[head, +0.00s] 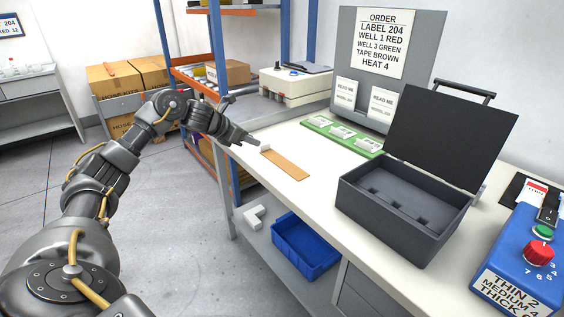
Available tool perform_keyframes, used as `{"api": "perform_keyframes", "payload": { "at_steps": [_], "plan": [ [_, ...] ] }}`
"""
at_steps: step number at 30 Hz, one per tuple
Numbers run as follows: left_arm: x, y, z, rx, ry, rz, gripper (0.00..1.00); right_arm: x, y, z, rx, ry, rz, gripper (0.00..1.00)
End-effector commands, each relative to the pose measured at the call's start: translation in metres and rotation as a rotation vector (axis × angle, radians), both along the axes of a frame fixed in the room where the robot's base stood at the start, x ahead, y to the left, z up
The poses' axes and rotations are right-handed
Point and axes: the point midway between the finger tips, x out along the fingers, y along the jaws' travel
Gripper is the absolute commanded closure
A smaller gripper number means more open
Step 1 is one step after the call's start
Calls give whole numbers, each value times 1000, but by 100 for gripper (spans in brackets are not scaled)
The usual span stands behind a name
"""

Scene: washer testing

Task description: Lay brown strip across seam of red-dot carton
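A flat brown strip (286,165) lies on the white worktable, with a small white piece (265,148) at its far left end. My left gripper (248,140) is at the table's left edge, close to that white end of the strip. From this angle I cannot tell whether its fingers are open or shut, or whether they touch the white piece. Several brown cartons (112,84) stand on the left at the back, and one carton (236,72) sits on the shelf rack. I see no red dot on any of them. My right gripper is out of view.
An open dark case (396,222) stands on the table right of the strip. A green tray (320,127) with white cards and an order board (381,46) are behind. A blue control box (513,262) is at right. A blue bin (301,251) sits on the lower shelf.

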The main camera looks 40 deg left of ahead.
Motion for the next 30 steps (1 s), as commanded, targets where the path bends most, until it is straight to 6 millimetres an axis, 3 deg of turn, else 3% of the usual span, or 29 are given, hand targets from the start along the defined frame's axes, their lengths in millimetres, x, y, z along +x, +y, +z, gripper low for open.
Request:
{"api": "perform_keyframes", "payload": {
  "at_steps": [8,18,27,30],
  "plan": [
    [10,-4,-7,-1,0,-2,71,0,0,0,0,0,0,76],
    [44,-13,-33,-3,1,0,71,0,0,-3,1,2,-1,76],
    [48,-14,-37,-1,0,-1,71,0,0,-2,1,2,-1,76],
    [48,-14,-37,-1,0,-1,81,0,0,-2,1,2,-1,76]
  ]
}}
